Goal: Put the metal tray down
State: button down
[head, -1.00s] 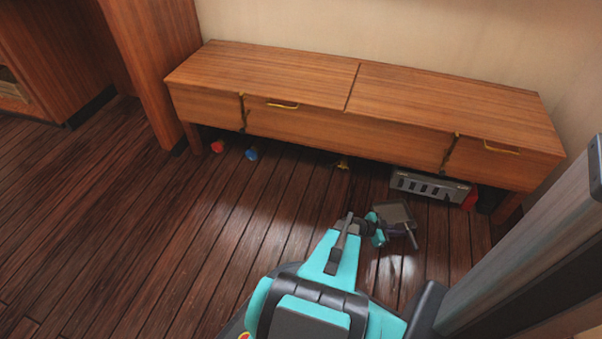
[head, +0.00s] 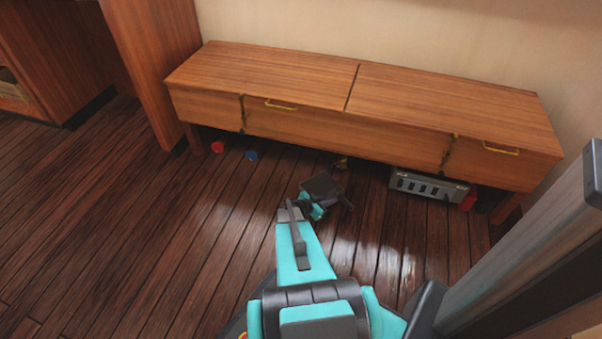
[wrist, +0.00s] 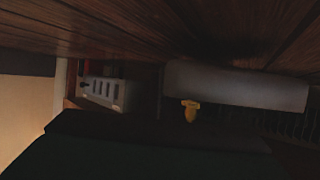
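The metal tray (head: 322,186) looks like a flat, dark grey square at the end of my arm in the head view. My gripper (head: 338,200) is at the tray's right side, low over the floor in front of the bench, and appears shut on it. The fingertips are hard to make out. I cannot tell whether the tray touches the floor. The wrist view is dark, with a pale grey panel (wrist: 235,86) across its middle. I cannot tell whether that is the tray.
A long wooden bench (head: 300,125) stands against the wall. Beneath it are a slotted grey box (head: 428,186), a red thing (head: 217,147), a blue thing (head: 251,155) and a yellow thing (head: 341,163), also in the wrist view (wrist: 190,110). The floor at left is clear.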

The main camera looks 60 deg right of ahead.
jog(key=w+a+n+t, duration=0.1)
jog(key=w+a, duration=0.1)
jog(key=w, duration=0.4)
jog(key=w+a+n+t, duration=0.1)
jog(key=w+a, duration=0.2)
jog(key=w, duration=0.2)
jog(key=w+a+n+t, duration=0.1)
jog(key=w+a, duration=0.1)
jog(key=w, duration=0.4)
jog(key=shift+w+a+f+h, duration=0.1)
jog(key=shift+w+a+h, duration=0.25)
jog(key=shift+h, duration=0.05)
jog(key=d+b, duration=0.1)
jog(key=d, duration=0.4)
jog(key=s+d+b, duration=0.1)
jog(key=d, duration=0.5)
jog(key=d+b, duration=0.1)
jog(key=d, duration=0.5)
jog(key=shift+s+d+f, duration=0.1)
jog(key=shift+s, duration=0.15)
jog(key=shift+d, duration=0.4)
jog(key=shift+f+b, duration=0.95)
jog(key=shift+f, duration=0.75)
jog(key=shift+f, duration=0.1)
